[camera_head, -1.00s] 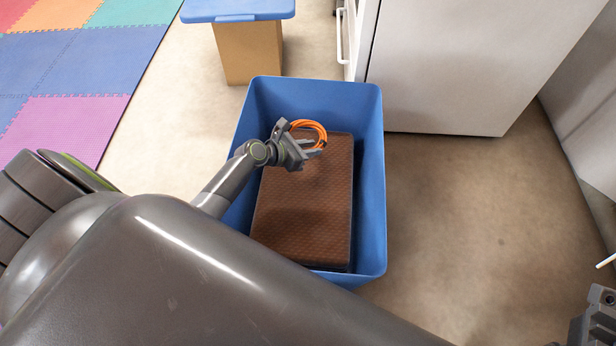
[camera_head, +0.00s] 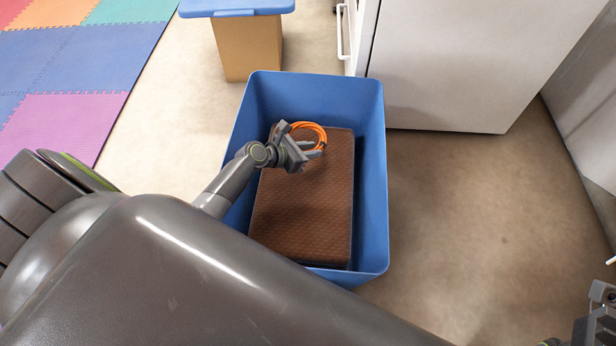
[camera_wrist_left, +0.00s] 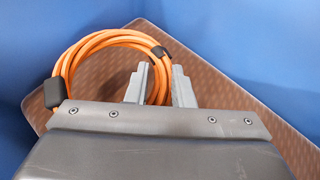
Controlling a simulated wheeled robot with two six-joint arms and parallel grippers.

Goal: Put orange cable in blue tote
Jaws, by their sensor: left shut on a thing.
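The coiled orange cable (camera_head: 313,130) is over the brown textured slab in the blue tote (camera_head: 373,185), towards its far end. My left gripper (camera_head: 312,152) is down at the tote's far half and is shut on the cable. In the left wrist view the orange cable (camera_wrist_left: 100,46) loops past the fingers of my left gripper (camera_wrist_left: 160,85), with a black connector block at left and a dark tie on top. Whether the coil touches the slab is hard to tell. My right gripper (camera_head: 598,318) shows only in part at the lower right edge; its jaws are unclear.
The brown slab (camera_head: 305,210) fills most of the tote floor. A cardboard-coloured box with a blue top (camera_head: 250,50) stands beyond the tote. A white cabinet (camera_head: 450,65) is at the back right. Foam mats (camera_head: 75,60) lie at left. Floor right of the tote is clear.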

